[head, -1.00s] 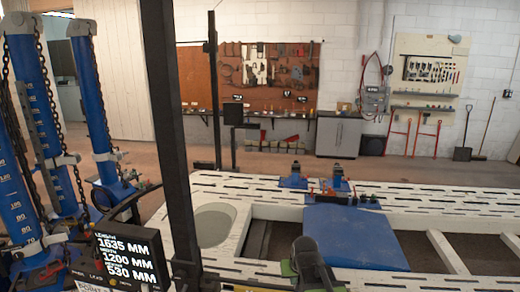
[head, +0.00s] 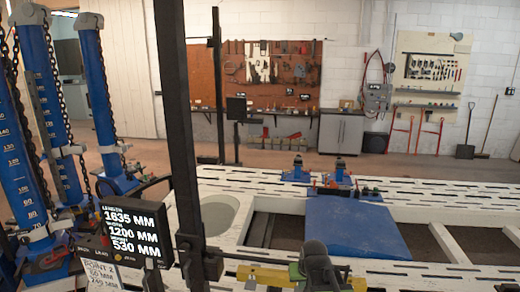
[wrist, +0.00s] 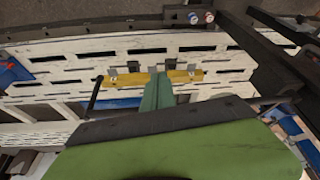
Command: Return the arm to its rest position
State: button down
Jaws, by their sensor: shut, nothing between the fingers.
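My gripper (wrist: 157,93) shows in the wrist view as a narrow teal-green piece reaching up from the wide green surface at the bottom. It is shut and nothing is seen held in it. In the head view, the dark grey end of my arm (head: 317,266) stands at the bottom, right of centre, over the near side of the white slotted bench (head: 445,186). Its fingertips are hard to make out there. A yellow bar (wrist: 190,76) lies across the bench beyond the fingers. I cannot tell whether they touch it.
A dark upright post (head: 178,130) stands left of my arm. A measuring display (head: 133,232) and blue columns with chains (head: 96,95) are at the left. A blue panel (head: 350,226) lies in the bench frame beyond my arm. Floor shows behind the bench.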

jog(key=s+d+f+g+b, duration=0.15)
jog(key=s+f+b, duration=0.25)
jog(key=f+b, duration=0.65)
jog(key=s+f+g, duration=0.2)
jog(key=s+f, duration=0.1)
jog(key=s, duration=0.4)
jog(key=shift+d+g, duration=0.25)
jog(key=shift+g, duration=0.1)
